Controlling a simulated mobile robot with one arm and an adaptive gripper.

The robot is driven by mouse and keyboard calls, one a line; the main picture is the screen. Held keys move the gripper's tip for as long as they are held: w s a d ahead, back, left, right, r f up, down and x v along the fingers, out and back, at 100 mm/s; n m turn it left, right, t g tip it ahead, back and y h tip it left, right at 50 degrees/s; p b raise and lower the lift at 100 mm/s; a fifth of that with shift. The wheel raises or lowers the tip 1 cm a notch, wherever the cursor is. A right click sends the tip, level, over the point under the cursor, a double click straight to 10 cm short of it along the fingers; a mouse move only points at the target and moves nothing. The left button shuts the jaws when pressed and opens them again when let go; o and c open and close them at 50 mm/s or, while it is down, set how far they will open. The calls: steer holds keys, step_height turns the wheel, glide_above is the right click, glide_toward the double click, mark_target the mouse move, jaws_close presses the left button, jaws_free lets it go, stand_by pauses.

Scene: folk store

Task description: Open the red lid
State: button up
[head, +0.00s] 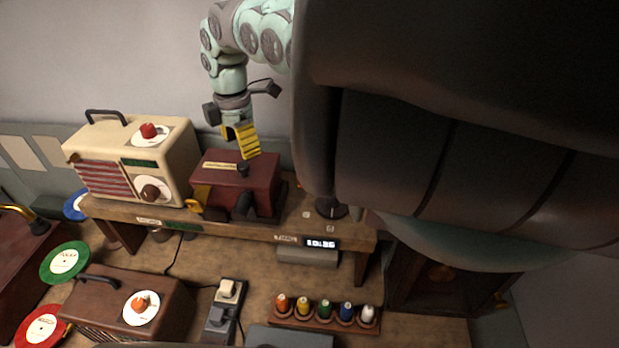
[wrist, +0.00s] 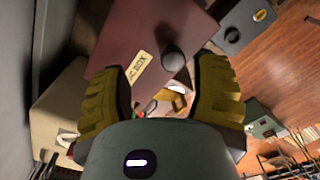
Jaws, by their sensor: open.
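The dark red box with its red lid (head: 225,168) sits on the raised wooden shelf, and the lid looks shut. In the wrist view the lid (wrist: 135,35) fills the upper middle, with a pale label and the knob (wrist: 173,60). My gripper (head: 250,150) is above the lid, its yellow fingers pointing down. It is open and empty. In the wrist view the knob appears between the fingertips (wrist: 165,65); whether the fingers are level with it is unclear.
A cream radio (head: 180,150) stands close to the left of the red box. A yellow handle or crank (head: 199,197) is at the box's left side. A digital clock (head: 321,243) and a rack of coloured spools (head: 325,318) are lower down. The wall is behind.

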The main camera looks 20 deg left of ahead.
step_height(320, 180, up, 10)
steer(key=shift+w+d+r, duration=0.25)
stand_by(0.6)
